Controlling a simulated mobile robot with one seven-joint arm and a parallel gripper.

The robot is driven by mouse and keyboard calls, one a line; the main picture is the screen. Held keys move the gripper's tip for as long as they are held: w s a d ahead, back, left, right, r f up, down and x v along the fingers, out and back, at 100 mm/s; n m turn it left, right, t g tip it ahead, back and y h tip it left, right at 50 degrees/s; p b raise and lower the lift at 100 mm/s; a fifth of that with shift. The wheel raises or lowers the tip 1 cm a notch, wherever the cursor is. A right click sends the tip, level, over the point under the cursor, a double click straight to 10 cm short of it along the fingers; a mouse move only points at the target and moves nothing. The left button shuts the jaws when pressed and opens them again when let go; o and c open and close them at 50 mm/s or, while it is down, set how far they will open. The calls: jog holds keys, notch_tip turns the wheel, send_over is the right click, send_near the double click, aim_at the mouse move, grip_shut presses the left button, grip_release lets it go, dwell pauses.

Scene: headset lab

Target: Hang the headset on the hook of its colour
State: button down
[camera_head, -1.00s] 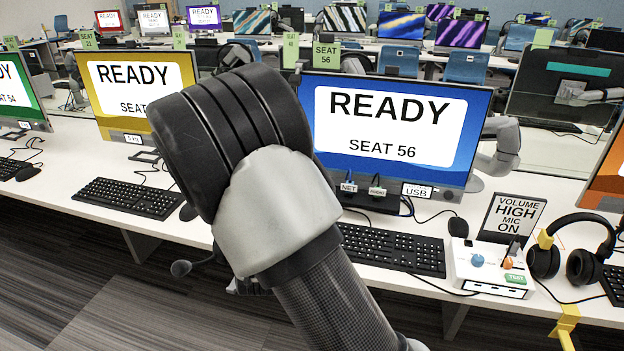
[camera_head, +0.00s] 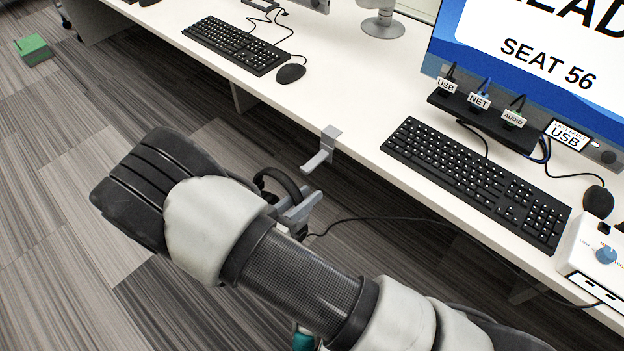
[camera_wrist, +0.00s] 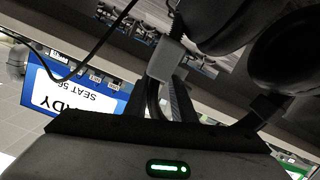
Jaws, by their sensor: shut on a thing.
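My gripper (camera_head: 300,210) is shut on a black headset (camera_head: 278,182), just in front of the desk edge. My forearm hides most of the headset. In the wrist view its dark ear cups (camera_wrist: 285,50) hang at the upper right, and its band runs between my gripper's fingers (camera_wrist: 160,98). A light grey block (camera_wrist: 168,60) shows by the fingers; I cannot tell whether it belongs to the headset. A grey hook (camera_head: 321,155) is clamped to the desk edge, a little beyond and right of my gripper. The hook is empty, and the headset looks apart from it.
The white desk (camera_head: 345,108) carries a keyboard (camera_head: 475,182), a mouse (camera_head: 598,202), the Seat 56 monitor (camera_head: 535,45) and a white control box (camera_head: 597,255). A thin cable (camera_head: 400,219) runs from near the headset rightward. The floor at left is mostly clear, with a green box (camera_head: 33,49).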

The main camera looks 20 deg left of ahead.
jog(key=b+x, duration=0.2)
jog(key=x, duration=1)
jog(key=shift+d, duration=0.15)
dwell(1.1)
jog(key=shift+w+f, duration=0.1)
dwell(0.4)
